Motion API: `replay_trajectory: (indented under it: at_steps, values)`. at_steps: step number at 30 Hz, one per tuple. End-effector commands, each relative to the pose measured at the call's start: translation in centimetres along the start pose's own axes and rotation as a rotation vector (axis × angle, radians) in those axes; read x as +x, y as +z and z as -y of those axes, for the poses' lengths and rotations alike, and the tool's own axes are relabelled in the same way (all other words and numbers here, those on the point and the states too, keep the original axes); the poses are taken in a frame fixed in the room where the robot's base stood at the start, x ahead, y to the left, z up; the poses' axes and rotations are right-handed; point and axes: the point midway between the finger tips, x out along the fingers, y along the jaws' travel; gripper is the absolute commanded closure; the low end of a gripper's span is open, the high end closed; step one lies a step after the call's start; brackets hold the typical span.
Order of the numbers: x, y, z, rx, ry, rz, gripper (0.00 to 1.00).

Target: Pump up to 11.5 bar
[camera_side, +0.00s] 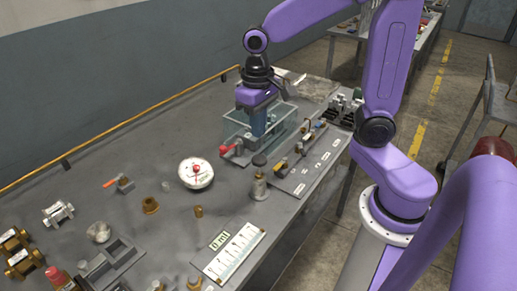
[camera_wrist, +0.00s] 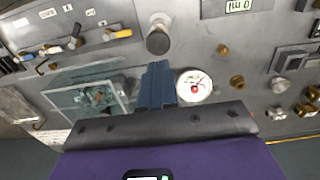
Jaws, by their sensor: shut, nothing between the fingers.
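A round white gauge (camera_side: 196,173) with a red needle lies face up mid-bench; it also shows in the wrist view (camera_wrist: 194,86). Its figures are too small to read. A grey metal cylinder with a dark round cap (camera_side: 259,187), perhaps the pump, stands to its right and shows in the wrist view (camera_wrist: 158,40). My gripper (camera_side: 258,130) has blue fingers pointing down at the clear-walled box, behind the cylinder. In the wrist view my gripper (camera_wrist: 157,66) is shut and empty, between the gauge and the box, apart from the cylinder's cap.
A clear-walled box (camera_side: 284,125) stands around or behind my fingers, with a red-handled part (camera_side: 229,148) at its front. An orange-handled valve (camera_side: 118,183), brass fittings (camera_side: 150,205) and a scale card (camera_side: 236,253) lie nearer.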

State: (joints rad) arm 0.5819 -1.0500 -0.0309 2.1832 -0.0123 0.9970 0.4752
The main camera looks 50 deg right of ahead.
Motion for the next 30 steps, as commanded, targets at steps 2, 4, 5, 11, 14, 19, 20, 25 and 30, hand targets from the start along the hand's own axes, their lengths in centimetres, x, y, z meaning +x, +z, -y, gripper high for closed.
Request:
replay_trajectory:
  at_steps: [2, 4, 5, 11, 14, 19, 20, 25, 30]
  values:
    - [1.7, 0.1, -0.1, 0.0, 0.004, 0.007, 1.0]
    - [3.0, 0.1, -0.1, -0.001, 0.004, 0.007, 1.0]
    - [3.5, 0.1, -0.1, -0.001, 0.003, 0.005, 1.0]
    - [6.1, 0.1, 0.0, -0.001, 0.002, 0.003, 1.0]
    - [6.8, 0.1, 0.0, -0.001, 0.002, 0.002, 1.0]
    - [7.3, 0.1, 0.0, 0.0, 0.001, 0.0, 1.0]
    - [7.3, 0.1, 0.0, 0.0, 0.0, 0.0, 1.0]
    - [7.3, 0.0, 0.0, 0.0, 0.0, -0.001, 1.0]
    - [7.6, 0.0, 0.0, -0.001, 0.001, 0.001, 1.0]
